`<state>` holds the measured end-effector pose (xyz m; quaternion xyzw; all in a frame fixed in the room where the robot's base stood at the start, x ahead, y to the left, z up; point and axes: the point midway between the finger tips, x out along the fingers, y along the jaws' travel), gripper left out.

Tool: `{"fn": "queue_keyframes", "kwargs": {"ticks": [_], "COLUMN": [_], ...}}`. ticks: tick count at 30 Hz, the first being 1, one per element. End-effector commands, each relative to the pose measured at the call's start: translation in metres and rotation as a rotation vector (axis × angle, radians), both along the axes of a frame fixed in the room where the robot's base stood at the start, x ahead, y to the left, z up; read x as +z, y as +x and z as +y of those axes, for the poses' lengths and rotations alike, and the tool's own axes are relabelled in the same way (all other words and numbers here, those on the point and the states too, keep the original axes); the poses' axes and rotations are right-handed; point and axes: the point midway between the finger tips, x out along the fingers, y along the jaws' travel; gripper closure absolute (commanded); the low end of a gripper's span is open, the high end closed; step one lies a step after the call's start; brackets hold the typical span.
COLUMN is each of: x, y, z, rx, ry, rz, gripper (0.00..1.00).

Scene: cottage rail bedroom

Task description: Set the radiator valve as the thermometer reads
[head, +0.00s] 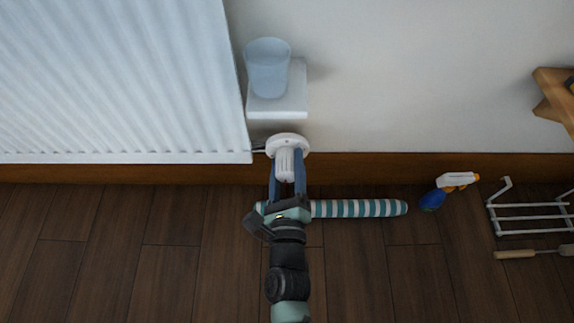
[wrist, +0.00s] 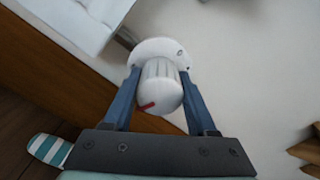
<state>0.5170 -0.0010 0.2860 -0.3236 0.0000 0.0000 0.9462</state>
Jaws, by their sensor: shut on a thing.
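The radiator valve is a white ribbed knob (head: 288,164) on a round white base plate (head: 293,143), low at the right end of the white radiator (head: 120,80). In the wrist view the knob (wrist: 159,88) shows a red mark on its end face, toward the lower left. The base plate (wrist: 165,50) has a small dark mark at its upper right. My gripper (head: 287,170) has its two blue fingers on either side of the knob and is shut on it; the gripper (wrist: 160,95) shows the same in the wrist view. I see no thermometer.
A white ledge (head: 290,103) holding a translucent blue cup (head: 267,68) stands just above the valve. A striped roll (head: 360,208) lies on the wooden floor. A spray bottle (head: 440,194), a white wire rack (head: 530,211) and a wooden-handled tool (head: 520,253) are at the right.

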Motion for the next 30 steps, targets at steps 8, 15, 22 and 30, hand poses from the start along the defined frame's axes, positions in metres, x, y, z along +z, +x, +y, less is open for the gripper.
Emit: {"fn": "queue_keyframes", "kwargs": {"ticks": [8,15,22,30], "x": [-0.0005,-0.0003,-0.0001,0.0001], "y": [-0.0009,-0.0008,-0.0006,-0.0006], "z": [0.0008,0.0008,0.0005,0.0002], "rx": [0.002,0.002,0.002,0.001], "ry": [0.027,0.026,0.026,0.026], "rz": [0.001,0.001,0.001,0.001], "gripper": [0.98,0.98,0.12,0.12]}}
